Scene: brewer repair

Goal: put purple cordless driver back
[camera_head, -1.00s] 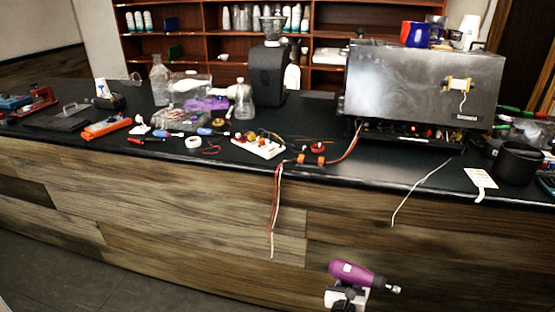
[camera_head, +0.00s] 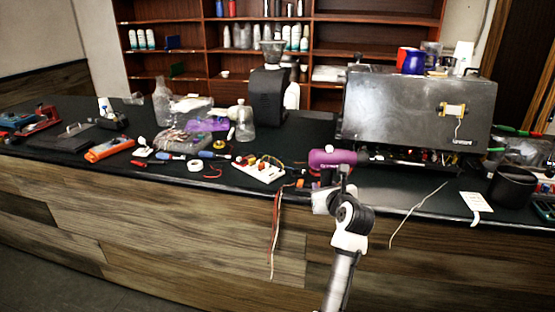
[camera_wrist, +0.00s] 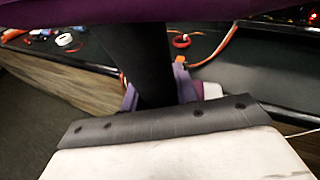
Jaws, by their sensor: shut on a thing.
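The purple cordless driver (camera_head: 330,160) is in my gripper (camera_head: 341,178), held up in front of the counter's front edge beside the espresso machine. Its body lies about level, with the nose pointing right. My gripper is shut on it from below. In the wrist view, the driver's purple body (camera_wrist: 75,14) crosses the top, and its dark handle (camera_wrist: 143,60) runs down toward the gripper. The fingertips are mostly hidden there. A purple object (camera_head: 207,124) lies on the counter left of the grinder; I cannot tell what it is.
The dark counter (camera_head: 250,205) holds a metal espresso machine (camera_head: 415,115) and a black grinder (camera_head: 270,95). A white block with wires (camera_head: 262,170) lies left of the driver. Wires (camera_head: 275,230) hang over the edge. A black pot (camera_head: 509,187) stands at right. An orange tool (camera_head: 108,150) lies at left.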

